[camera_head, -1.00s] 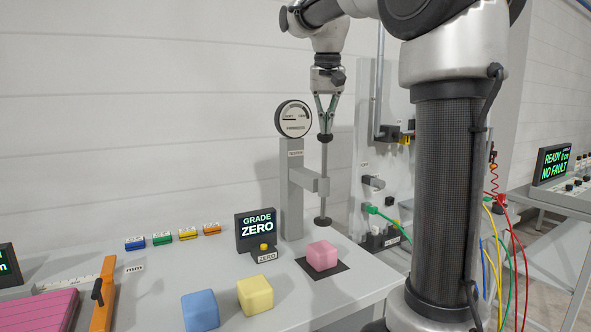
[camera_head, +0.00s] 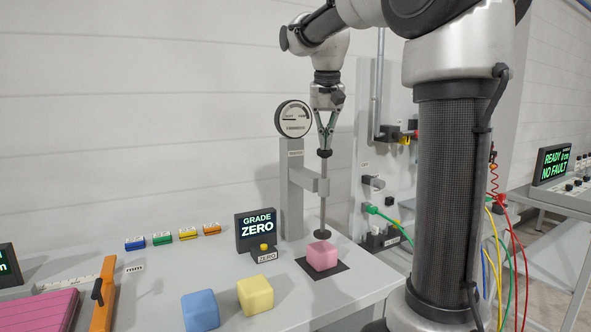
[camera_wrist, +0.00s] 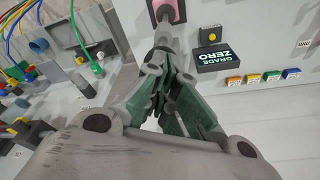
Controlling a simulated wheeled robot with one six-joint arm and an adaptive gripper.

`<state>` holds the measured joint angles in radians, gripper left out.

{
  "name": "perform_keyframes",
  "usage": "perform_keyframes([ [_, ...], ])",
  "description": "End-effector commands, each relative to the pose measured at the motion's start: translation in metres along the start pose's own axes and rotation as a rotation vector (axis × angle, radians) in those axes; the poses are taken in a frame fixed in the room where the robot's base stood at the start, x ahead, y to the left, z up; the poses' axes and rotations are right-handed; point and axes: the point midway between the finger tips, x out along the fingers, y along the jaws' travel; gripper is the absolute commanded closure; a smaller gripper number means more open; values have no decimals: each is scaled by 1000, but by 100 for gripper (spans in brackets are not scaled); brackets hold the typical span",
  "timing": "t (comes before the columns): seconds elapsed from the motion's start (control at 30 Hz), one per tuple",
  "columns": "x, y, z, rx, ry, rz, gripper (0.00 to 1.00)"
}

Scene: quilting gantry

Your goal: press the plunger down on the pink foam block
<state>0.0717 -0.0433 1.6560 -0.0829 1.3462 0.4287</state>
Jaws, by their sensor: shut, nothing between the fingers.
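The pink foam block (camera_head: 322,256) sits on a dark square pad (camera_head: 341,267) near the table's right edge. The plunger (camera_head: 323,192) is an upright rod through the tester's bracket, with a dark round foot (camera_head: 322,234) just above the block; I cannot tell whether they touch. My gripper (camera_head: 325,149) is shut, its fingertips on top of the plunger's dark knob. In the wrist view my gripper (camera_wrist: 166,74) points along the plunger, and the pink block (camera_wrist: 170,8) shows partly behind the foot. The round dial gauge (camera_head: 294,119) tops the grey tester post (camera_head: 291,190).
A "GRADE ZERO" display (camera_head: 257,228) with a yellow button stands left of the post. A yellow block (camera_head: 255,294) and a blue block (camera_head: 200,311) lie in front. A panel with cables (camera_head: 385,200) stands behind on the right.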

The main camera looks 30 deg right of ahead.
Motion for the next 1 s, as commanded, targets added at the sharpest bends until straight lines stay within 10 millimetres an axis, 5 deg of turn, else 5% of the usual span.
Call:
perform_keyframes([
  [1.0,34,0,7,0,-2,0,100],
])
